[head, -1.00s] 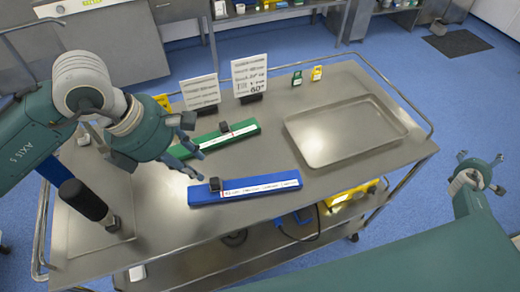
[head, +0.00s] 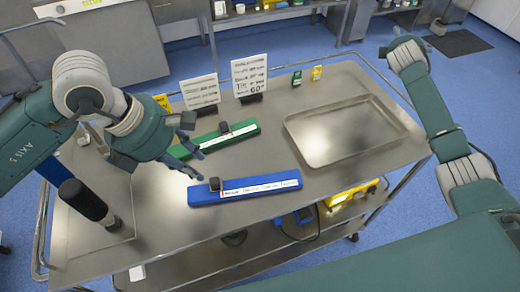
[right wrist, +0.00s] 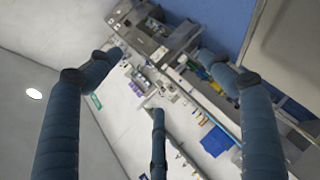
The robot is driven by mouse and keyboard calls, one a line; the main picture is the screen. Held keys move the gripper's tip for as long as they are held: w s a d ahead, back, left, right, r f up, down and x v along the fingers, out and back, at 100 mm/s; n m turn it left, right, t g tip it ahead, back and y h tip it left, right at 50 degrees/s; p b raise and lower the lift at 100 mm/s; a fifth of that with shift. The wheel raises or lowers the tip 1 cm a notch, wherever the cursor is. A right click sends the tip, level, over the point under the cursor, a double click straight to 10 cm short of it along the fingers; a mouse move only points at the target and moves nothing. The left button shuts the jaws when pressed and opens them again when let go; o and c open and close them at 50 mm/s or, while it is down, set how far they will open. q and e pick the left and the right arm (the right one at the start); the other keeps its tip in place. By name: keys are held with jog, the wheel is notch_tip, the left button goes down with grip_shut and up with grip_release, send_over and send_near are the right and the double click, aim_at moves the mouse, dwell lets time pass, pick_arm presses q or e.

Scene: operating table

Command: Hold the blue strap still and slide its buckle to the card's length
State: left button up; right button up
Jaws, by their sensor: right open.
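The blue strap (head: 260,189) is a long bar with a white printed scale along its front edge, lying on the steel table. Its dark buckle (head: 215,184) sits near the left end. A white card (head: 250,75) with print and a large "60" stands upright in a dark base at the back. My right arm is raised at the right. Its gripper is outside the head view; the right wrist view shows its fingers (right wrist: 160,78) spread with nothing between them.
A green strap (head: 240,131) with its own dark buckle (head: 223,127) lies behind the blue one. A second white card (head: 200,92) stands at the back. An empty steel tray (head: 316,160) fills the right of the table. Green (head: 297,78) and yellow (head: 317,73) tags stand behind it.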

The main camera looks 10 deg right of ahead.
jog(key=w+a+r+n+t+y, duration=0.1)
jog(key=w+a+y, duration=0.2)
jog(key=a, duration=0.7)
jog(key=w+a+r+y, duration=0.1)
jog(key=w+a+y, duration=0.15)
jog(key=a, duration=0.75)
jog(key=s+a+n+g+y, duration=0.2)
jog(key=a+n+y, duration=0.15)
jog(key=a, duration=1.65)
jog(key=s+a+n+g+y, duration=0.1)
jog(key=s+a+y, duration=0.1)
jog(key=s+a, duration=0.5)
jog(key=n+g+h, duration=0.2)
jog(key=n+g, duration=0.3)
jog(key=g, duration=0.3)
send_over(260, 179)
notch_tip(260, 179, down, 6)
notch_tip(260, 179, down, 10)
jog(key=shift+f, duration=0.25)
